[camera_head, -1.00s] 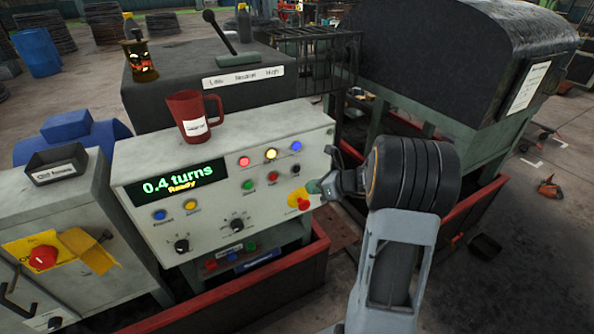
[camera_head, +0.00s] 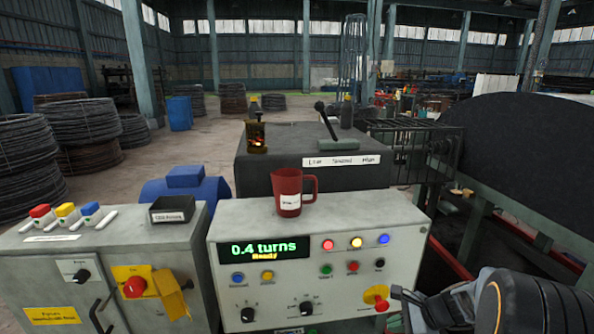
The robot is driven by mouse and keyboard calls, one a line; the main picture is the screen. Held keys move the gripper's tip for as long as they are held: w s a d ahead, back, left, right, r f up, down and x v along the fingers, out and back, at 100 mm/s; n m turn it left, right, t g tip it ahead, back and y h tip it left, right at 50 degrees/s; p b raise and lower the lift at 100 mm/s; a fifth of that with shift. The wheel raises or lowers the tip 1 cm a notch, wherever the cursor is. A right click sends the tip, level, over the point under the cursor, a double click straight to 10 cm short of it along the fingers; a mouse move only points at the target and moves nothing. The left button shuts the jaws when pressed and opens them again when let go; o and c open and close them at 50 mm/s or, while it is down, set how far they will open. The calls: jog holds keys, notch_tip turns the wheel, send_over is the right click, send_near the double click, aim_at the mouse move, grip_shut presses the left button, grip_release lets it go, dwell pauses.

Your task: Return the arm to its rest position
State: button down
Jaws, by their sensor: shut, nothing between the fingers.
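My arm shows at the bottom right, cut off by the picture's edge. My gripper (camera_head: 399,293) is dark, shut and empty. It appears at the lower right of the white control panel (camera_head: 408,247), just right of the red stop button on its yellow plate (camera_head: 377,297); whether it touches the panel cannot be told. A dark machine housing (camera_head: 262,178) with a lever (camera_head: 327,122) and a label strip stands behind the panel.
A red mug (camera_head: 287,190) stands on the panel's top edge. A grey cabinet (camera_head: 50,262) with a red knob is at left. A large dark drum cover (camera_head: 530,150) and a wire cage (camera_head: 418,150) stand right. Open floor lies behind, left.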

jog(key=s+a+r+n+h+p, duration=0.2)
jog(key=s+a+r+n+h, duration=0.5)
jog(key=s+r+n, duration=0.5)
jog(key=a+n, duration=0.2)
jog(key=n, duration=0.5)
jog(key=shift+s+a, duration=0.15)
jog(key=shift+a, duration=0.05)
jog(key=shift+f, duration=0.1)
dwell(1.3)
